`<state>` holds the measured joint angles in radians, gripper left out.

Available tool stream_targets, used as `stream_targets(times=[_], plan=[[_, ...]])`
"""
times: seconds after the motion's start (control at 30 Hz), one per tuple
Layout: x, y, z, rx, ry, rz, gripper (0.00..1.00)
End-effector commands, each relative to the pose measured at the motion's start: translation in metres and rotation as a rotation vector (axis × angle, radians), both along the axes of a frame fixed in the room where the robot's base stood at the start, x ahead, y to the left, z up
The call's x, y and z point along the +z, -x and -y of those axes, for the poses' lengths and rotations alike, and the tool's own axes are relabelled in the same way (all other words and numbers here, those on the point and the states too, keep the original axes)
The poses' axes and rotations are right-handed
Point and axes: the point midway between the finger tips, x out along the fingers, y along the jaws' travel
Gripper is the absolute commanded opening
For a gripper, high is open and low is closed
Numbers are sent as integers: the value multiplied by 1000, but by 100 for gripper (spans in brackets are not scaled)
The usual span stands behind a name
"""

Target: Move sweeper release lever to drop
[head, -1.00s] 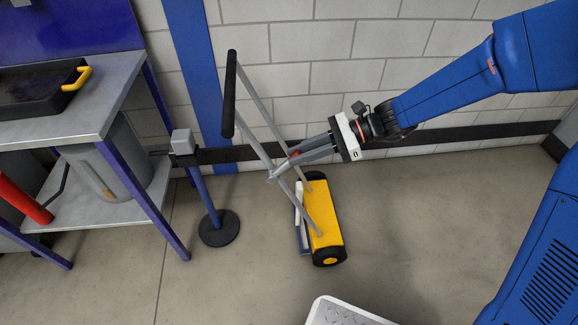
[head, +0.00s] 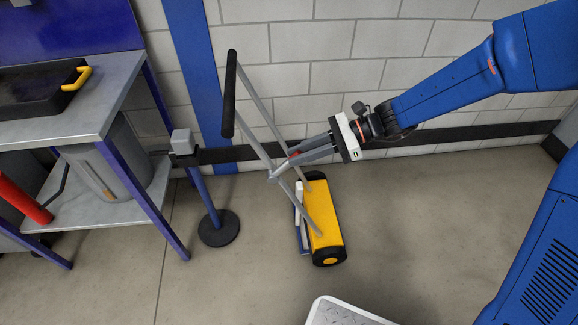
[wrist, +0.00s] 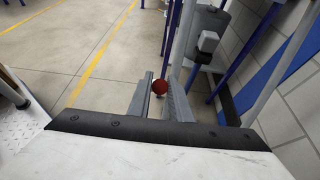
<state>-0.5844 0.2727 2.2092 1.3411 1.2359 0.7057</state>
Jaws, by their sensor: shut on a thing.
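The magnetic sweeper (head: 327,218) stands on the floor by the wall, with a yellow body, black end wheels, grey handle tubes and a black grip bar (head: 229,95). The release lever's red knob (head: 294,154) shows small at the handle frame. In the wrist view the round red knob (wrist: 160,87) sits between the fingertips. My gripper (head: 288,160) reaches in from the right and is shut on the red knob; it also shows in the wrist view (wrist: 161,92). The lever's shaft is mostly hidden behind the fingers.
A metal workbench (head: 70,128) with a black tray (head: 40,88) stands at left. A blue post on a round black base (head: 219,228) is left of the sweeper. The wall (head: 300,40) is close behind. A pale platform (head: 340,312) is at the bottom; floor right of the sweeper is clear.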

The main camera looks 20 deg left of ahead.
Motion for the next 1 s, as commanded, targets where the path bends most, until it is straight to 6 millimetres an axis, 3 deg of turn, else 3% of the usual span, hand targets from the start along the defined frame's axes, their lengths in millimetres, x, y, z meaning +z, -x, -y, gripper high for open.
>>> stream_targets(times=[0.57,1.0], plan=[[0,-1,0,-1,0,0,0],[-18,-8,13,-2,2,-1,0]])
